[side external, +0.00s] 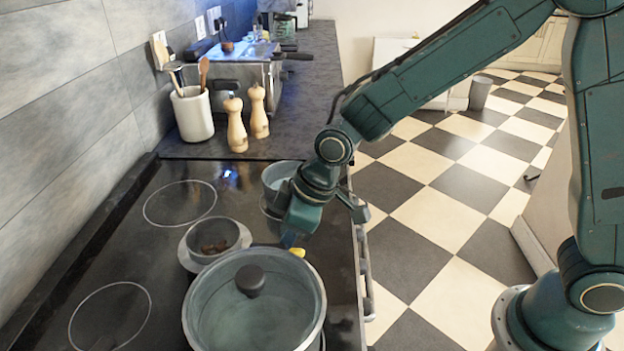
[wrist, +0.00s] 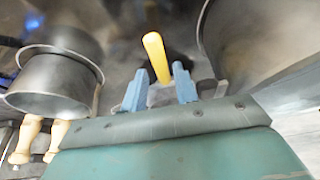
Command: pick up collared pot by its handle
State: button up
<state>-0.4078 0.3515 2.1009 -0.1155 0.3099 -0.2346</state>
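The likely collared pot (side external: 213,243) is a small grey pot with a wide rim and brown contents on the black stovetop, left of my gripper. A yellow handle (side external: 298,251) shows just below my gripper (side external: 290,238), beside the large lidded pot; its join to a pot is hidden. In the wrist view, the yellow handle (wrist: 156,58) lies ahead of and in line with the gap between the blue fingers of my gripper (wrist: 160,88). The fingers are apart, and I see no grip on the handle. Whether they straddle it in depth is unclear.
A large glass-lidded pot (side external: 255,305) stands close in front, also at right in the wrist view (wrist: 245,45). Another grey pot (side external: 278,178) is partly behind my gripper. Wooden mills (side external: 236,125) and a white utensil holder (side external: 192,115) stand behind.

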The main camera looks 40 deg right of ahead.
jog(key=shift+x, duration=1.55)
grip_shut()
